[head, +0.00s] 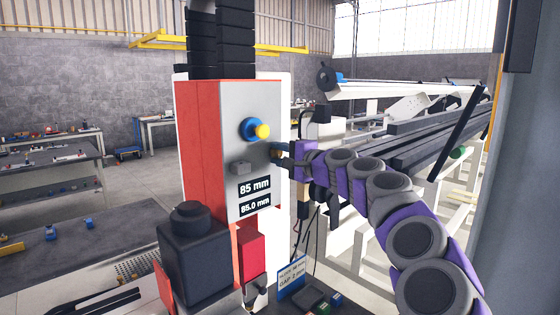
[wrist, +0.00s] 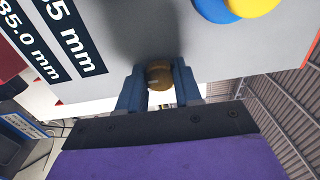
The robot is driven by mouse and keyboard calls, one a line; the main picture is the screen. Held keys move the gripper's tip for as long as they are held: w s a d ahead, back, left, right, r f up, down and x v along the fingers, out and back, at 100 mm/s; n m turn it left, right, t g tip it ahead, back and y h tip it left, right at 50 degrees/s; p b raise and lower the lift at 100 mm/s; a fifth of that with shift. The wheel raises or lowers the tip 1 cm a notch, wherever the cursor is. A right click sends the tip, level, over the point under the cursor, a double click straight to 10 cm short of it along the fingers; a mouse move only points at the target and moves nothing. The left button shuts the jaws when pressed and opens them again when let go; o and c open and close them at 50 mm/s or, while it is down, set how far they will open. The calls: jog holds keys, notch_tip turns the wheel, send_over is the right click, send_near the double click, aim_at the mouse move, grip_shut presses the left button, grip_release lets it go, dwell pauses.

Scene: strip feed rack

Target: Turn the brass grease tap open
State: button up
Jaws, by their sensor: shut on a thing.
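The brass grease tap (wrist: 159,75) sticks out from the grey panel's edge area in the wrist view, its round end facing me with a slot or mark across it. My gripper (wrist: 160,84) has one finger on each side of the tap and is shut on it. In the head view my gripper (head: 281,156) reaches in from the right to the right edge of the grey panel (head: 235,120), below and right of the yellow and blue knob (head: 256,130). The tap itself is hidden there.
The panel belongs to a red machine housing (head: 203,150) and carries displays reading 85 mm (head: 254,187) and 85.0 mm (head: 255,205). A black block (head: 193,255) stands at front left. Long dark bars (head: 420,145) lie on a white rack to the right.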

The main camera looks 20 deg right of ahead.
jog(key=shift+a+f, duration=0.1)
jog(key=shift+f, duration=0.25)
jog(key=o, duration=1)
jog(key=shift+r, duration=0.1)
jog(key=shift+o, duration=0.2)
jog(key=shift+r, duration=0.1)
jog(key=shift+s, duration=0.1)
jog(key=shift+s+d, duration=0.25)
jog(key=shift+d, duration=0.05)
jog(key=p+v, duration=0.1)
jog(key=v, duration=1.5)
jog(key=shift+s, duration=0.25)
jog(key=shift+d, duration=0.1)
